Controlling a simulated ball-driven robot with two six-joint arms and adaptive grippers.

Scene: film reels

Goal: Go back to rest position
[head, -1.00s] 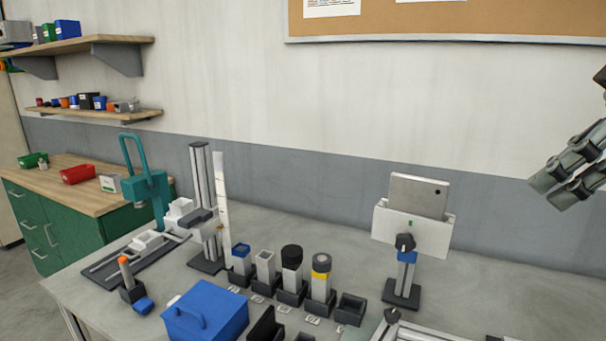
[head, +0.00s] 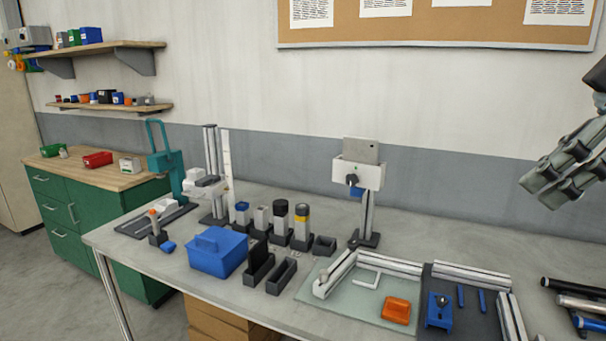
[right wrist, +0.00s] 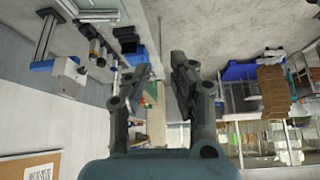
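My right gripper (head: 545,190) hangs in the air at the right edge of the head view, in front of the wall and above the workbench (head: 450,240). Its fingers are empty. In the right wrist view the two fingers of the same gripper (right wrist: 160,72) stand apart with nothing between them. My left gripper shows in neither view.
On the bench stand a blue box (head: 218,252), several small upright containers, a stand with a grey panel (head: 360,152), and an orange block (head: 396,310) on a pale mat. Dark and blue rods lie at the right. A green cabinet (head: 85,208) stands left.

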